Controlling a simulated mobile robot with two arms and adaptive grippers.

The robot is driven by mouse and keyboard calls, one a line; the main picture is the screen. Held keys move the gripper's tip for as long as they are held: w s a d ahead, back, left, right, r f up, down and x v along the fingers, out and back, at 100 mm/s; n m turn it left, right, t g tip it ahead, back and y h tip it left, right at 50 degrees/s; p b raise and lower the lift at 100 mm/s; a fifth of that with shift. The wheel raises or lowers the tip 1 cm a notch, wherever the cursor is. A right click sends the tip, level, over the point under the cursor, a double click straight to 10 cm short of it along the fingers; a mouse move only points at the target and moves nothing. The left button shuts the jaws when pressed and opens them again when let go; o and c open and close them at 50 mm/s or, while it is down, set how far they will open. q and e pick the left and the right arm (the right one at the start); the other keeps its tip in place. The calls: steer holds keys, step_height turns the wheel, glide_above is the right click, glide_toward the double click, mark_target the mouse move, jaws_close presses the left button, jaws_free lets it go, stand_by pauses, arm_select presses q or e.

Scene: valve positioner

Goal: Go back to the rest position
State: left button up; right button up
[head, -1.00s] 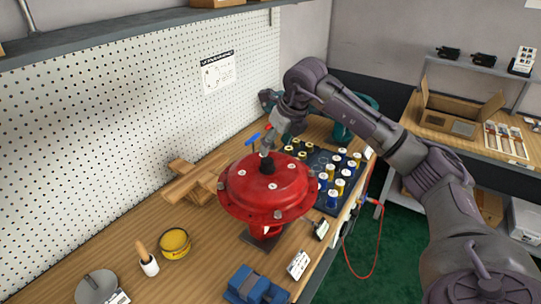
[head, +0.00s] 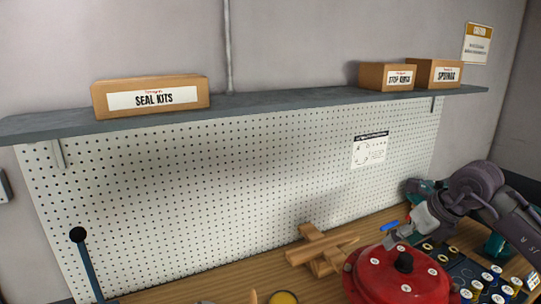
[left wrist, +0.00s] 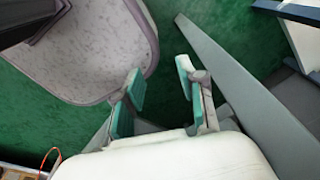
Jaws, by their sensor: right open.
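My right gripper (head: 402,234) is at the lower right of the head view, just behind and above the red domed valve actuator (head: 385,278). It is open, small and partly hard to make out. A small blue piece (head: 389,226) shows beside its fingers; I cannot tell whether they touch. The actuator has a black knob (head: 403,262) on top and is cut off by the lower edge. My left gripper (left wrist: 160,80) shows in the left wrist view with its teal-padded fingers apart and nothing between them, over the green floor (left wrist: 225,35).
A wooden bench (head: 215,284) runs below a white pegboard (head: 220,190). A grey shelf (head: 290,98) holds cardboard boxes, one marked seal kits (head: 150,97). Crossed wood blocks (head: 320,247) lie left of the actuator. A dark tray (head: 468,268) of small parts is right of it.

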steer(key=a+f+n+y, duration=0.15)
steer(key=a+y, duration=0.45)
steer(key=a, duration=0.7)
steer(key=s+a+r+m+t+y, duration=0.5)
steer(key=a+r+m+t+y, duration=0.3)
steer(key=a, duration=0.3)
steer(key=s+d+f+m+t+h, duration=0.1)
steer(key=d+f+m+t+h, duration=0.1)
steer(key=d+f+m+h, duration=0.85)
steer(key=s+d+f+m+t+h, duration=0.1)
steer(key=d+f+m+t+h, duration=0.35)
steer(key=m, duration=1.05)
steer(key=s+a+f+m+g+h, duration=0.1)
steer(key=s+a+f+m+g, duration=0.1)
steer(key=s+f+g, duration=0.75)
steer(key=s+a+f+m+g+h, duration=0.1)
steer(key=s+f+m+g, duration=0.2)
steer(key=s+f+g, duration=0.9)
steer(key=s+f+t+b, duration=0.1)
steer(key=s+f+t, duration=0.1)
steer(key=f, duration=1.1)
steer(key=s+f+t+b, duration=0.1)
steer(key=s+f+t, duration=0.1)
steer(key=f, duration=1.1)
steer(key=s+d+f+g+b, duration=0.1)
steer(key=s+d+f, duration=0.1)
steer(key=s+f, duration=1.4)
steer(key=shift+s+d+f+n, duration=0.3)
steer(key=shift+d+f+n, duration=0.1)
steer(key=shift+f, duration=0.25)
